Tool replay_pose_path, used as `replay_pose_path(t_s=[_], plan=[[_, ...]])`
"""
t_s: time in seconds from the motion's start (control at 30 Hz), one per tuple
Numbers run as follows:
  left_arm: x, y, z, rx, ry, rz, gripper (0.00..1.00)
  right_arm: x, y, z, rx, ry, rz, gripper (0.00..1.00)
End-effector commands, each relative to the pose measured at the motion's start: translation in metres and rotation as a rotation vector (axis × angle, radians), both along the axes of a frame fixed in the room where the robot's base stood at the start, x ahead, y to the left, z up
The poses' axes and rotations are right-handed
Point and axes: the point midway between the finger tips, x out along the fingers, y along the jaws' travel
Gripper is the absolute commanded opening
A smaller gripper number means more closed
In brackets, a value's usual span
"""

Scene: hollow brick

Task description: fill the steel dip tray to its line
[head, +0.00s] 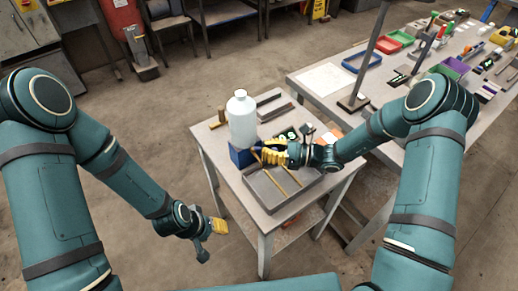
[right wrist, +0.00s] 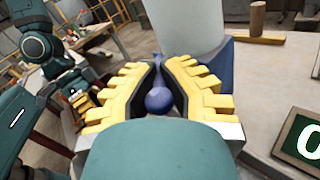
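The steel dip tray (head: 262,192) lies at the near side of the small table, with thin tan rods across it. I cannot make out its line or any liquid in it. A large white bottle (head: 242,120) stands upright on a blue base (head: 240,157) behind the tray; it also shows in the right wrist view (right wrist: 185,25). My right gripper (head: 268,154) is beside the base. In the right wrist view its yellow fingers close around a blue lever with a round knob (right wrist: 158,100). My left gripper (head: 218,226) hangs left of the table, away from everything.
A long bench (head: 325,83) with coloured bins stands at the right.

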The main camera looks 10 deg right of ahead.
Motion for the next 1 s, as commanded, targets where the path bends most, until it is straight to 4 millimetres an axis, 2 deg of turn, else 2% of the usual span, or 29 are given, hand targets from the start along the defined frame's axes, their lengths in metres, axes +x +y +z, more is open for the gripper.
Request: replay_pose_path(t_s=[0.37,0.4,0.47,0.8,1.0], plan=[[0.000,0.000,0.000,0.000,-0.001,0.000,0.47,-0.001,-0.001,-0.001,-0.001,0.002,0.000,0.00],[0.000,0.000,0.000,0.000,-0.001,0.000,0.47,-0.001,-0.001,-0.002,-0.002,0.003,0.001,0.20],[0.000,0.000,0.000,0.000,-0.001,0.000,0.47,-0.001,-0.001,-0.001,-0.002,0.001,0.000,0.41],[0.000,0.000,0.000,0.000,-0.001,0.000,0.47,-0.001,-0.003,0.000,0.000,0.000,0.000,0.41],[0.000,0.000,0.000,0.000,-0.001,0.000,0.47,-0.006,-0.025,-0.001,-0.002,0.000,-0.004,0.41]])
